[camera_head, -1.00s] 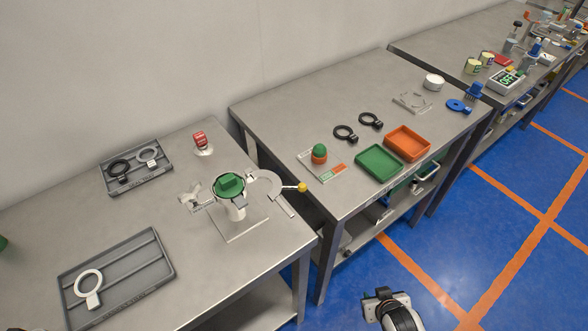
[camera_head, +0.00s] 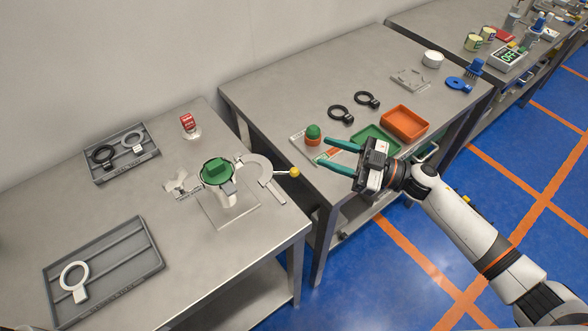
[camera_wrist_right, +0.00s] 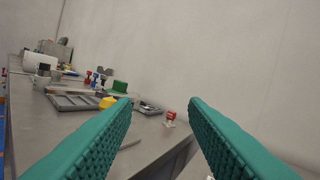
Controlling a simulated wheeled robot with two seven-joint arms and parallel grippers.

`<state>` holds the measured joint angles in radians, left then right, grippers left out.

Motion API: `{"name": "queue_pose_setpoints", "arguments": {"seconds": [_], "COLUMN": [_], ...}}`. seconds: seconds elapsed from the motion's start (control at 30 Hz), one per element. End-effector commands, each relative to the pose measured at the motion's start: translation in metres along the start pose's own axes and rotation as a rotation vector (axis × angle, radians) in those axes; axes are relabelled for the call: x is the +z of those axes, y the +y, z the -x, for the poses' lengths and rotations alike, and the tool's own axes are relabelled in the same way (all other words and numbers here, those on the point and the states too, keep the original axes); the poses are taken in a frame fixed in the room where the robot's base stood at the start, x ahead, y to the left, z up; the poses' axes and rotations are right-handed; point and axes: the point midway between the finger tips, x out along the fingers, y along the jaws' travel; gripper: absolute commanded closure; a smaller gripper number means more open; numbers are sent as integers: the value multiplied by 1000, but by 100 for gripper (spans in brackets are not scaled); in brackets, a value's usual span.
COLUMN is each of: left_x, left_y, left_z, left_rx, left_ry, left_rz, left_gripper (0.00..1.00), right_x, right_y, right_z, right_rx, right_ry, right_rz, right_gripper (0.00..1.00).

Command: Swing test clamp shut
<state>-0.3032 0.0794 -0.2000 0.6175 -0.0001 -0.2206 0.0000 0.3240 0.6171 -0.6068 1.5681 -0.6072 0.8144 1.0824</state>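The test clamp (camera_head: 257,171) stands on the near-left table on a clear base plate. Its grey swing arm is out to the right and ends in a yellow ball knob (camera_head: 294,172). A green part (camera_head: 214,169) sits in the round seat on its post. The yellow knob also shows in the right wrist view (camera_wrist_right: 107,102), near the left finger. My right gripper (camera_head: 327,152) is open and empty, with teal fingers pointing left, to the right of the knob and apart from it. My left gripper is not in view.
Grey trays (camera_head: 104,292) and (camera_head: 150,148) hold ring-shaped parts. A red-labelled stamp-like object (camera_head: 188,125) stands behind the clamp. On the middle table are a green tray (camera_head: 362,137), an orange tray (camera_head: 404,124) and black rings (camera_head: 341,113). A gap separates the two tables.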

Motion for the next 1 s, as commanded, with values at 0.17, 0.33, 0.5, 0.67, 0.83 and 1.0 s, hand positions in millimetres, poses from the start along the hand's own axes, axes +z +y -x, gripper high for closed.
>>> {"name": "queue_pose_setpoints", "arguments": {"seconds": [0.17, 0.33, 0.5, 0.67, 0.83, 1.0], "left_x": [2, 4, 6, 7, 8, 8], "left_y": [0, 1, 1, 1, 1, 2], "left_z": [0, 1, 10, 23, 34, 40], "left_rx": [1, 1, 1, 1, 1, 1], "left_ry": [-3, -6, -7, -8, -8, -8], "left_rz": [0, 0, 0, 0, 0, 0], "left_gripper": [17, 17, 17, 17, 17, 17], "right_x": [-5, -5, -4, -5, -7, -11], "right_y": [10, 16, 23, 35, 47, 55], "right_z": [30, 41, 23, -8, -39, -60], "right_rx": [271, 363, 368, 368, 366, 366], "right_ry": [57, 85, 82, 80, 79, 82], "right_rz": [-56, -91, -93, -93, -93, -92], "right_gripper": [60, 60, 60, 60, 60, 60]}}
